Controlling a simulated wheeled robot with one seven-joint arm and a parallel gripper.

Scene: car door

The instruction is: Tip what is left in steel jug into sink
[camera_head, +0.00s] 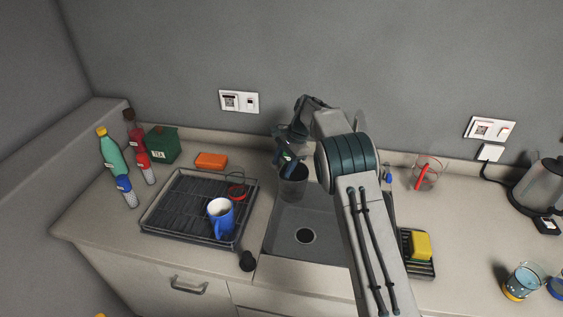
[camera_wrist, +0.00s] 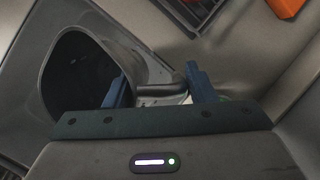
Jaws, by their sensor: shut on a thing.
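The steel jug (camera_head: 293,187) is a grey vessel held over the back left part of the sink, in the head view. My gripper (camera_head: 288,157) is shut on its handle. In the wrist view the jug (camera_wrist: 72,70) shows its wide dark mouth at the left, and my gripper's blue fingers (camera_wrist: 160,88) close around the handle. The jug looks roughly upright in the head view. Its inside is dark, so I cannot tell what it holds. The sink (camera_head: 305,256) has a round drain (camera_head: 305,236) in its floor. My arm covers the sink's right part.
Left of the sink stands a dish rack (camera_head: 160,233) with a blue mug (camera_head: 221,218). On the right are a sponge (camera_head: 421,245), a glass cup (camera_head: 425,173) and a kettle (camera_head: 540,185).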

